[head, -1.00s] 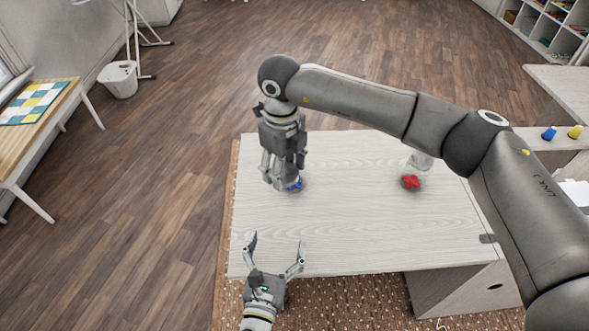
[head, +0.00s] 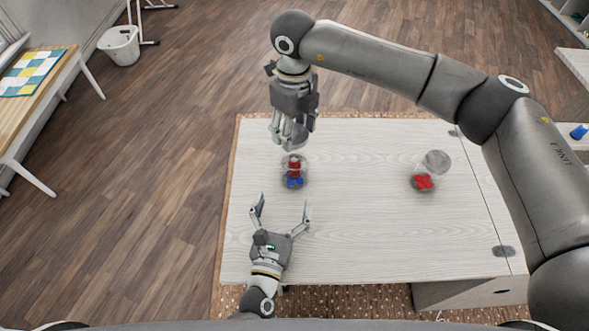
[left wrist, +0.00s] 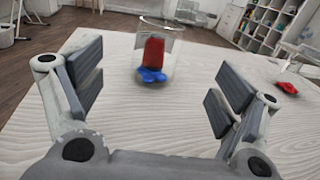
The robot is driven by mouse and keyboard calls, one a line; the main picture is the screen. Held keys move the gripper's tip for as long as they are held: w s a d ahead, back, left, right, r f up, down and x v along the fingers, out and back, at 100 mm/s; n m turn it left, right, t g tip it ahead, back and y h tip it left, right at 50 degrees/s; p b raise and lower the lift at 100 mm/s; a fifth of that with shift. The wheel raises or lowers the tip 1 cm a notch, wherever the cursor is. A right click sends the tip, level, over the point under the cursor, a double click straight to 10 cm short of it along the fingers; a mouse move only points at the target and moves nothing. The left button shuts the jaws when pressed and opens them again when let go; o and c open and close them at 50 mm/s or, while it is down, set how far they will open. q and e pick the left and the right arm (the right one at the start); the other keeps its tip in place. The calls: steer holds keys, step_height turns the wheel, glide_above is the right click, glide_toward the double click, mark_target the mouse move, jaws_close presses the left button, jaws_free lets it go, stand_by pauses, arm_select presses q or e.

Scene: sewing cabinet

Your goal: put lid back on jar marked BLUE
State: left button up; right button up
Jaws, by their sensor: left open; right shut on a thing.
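A clear glass jar (head: 283,178) stands on the table below my right gripper. It holds blue pieces (head: 295,183) low down, with a red upright piece (head: 294,165) above them; the left wrist view shows the jar (left wrist: 172,62), red piece (left wrist: 152,52) and blue pieces (left wrist: 151,75) close up. No marking is readable. No lid is clearly visible. My left gripper (head: 281,207) is open and empty, in front of the jar.
A second clear jar (head: 437,161) with red pieces (head: 423,182) stands further right on the pale table (head: 360,235). The table between the jars is clear. A blue item (head: 579,132) is on the right-hand surface. My right arm spans the far side.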

mark_target(297, 155)
arm_select(q)
steer(key=x, duration=1.2)
steer(key=shift+w, duration=0.2)
arm_select(e)
steer(key=shift+w+f, duration=0.1)
steer(key=shift+w, duration=0.15)
arm_select(q)
steer(key=c, duration=1.6)
steer(key=shift+o, duration=0.2)
arm_select(e)
steer(key=shift+f, duration=2.5)
steer(key=shift+f, duration=0.1)
steer(key=shift+f, duration=0.8)
steer(key=shift+f, duration=0.55)
